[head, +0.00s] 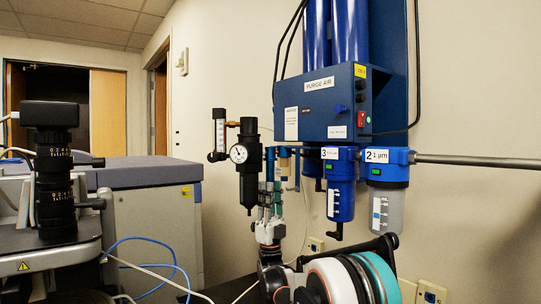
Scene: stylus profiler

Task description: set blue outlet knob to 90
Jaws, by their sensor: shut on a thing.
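My gripper (268,186) points upward in the head view, just right of the black regulator. Its fingers are closed around the lower part of a slim blue piece, which I take to be the blue outlet knob (270,157). This piece sits at the left end of the blue filter line, below the purge air box. The fingers hide much of it, and no marking for its angle can be read. A brass-coloured fitting (284,164) is just right of the fingers.
The black regulator (248,165) with its round gauge (239,153) stands close on the left. The blue filter bowl (340,200) and grey filter bowl (386,208) hang to the right. The purge air box (325,103) is above. A microscope (55,170) stands far left.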

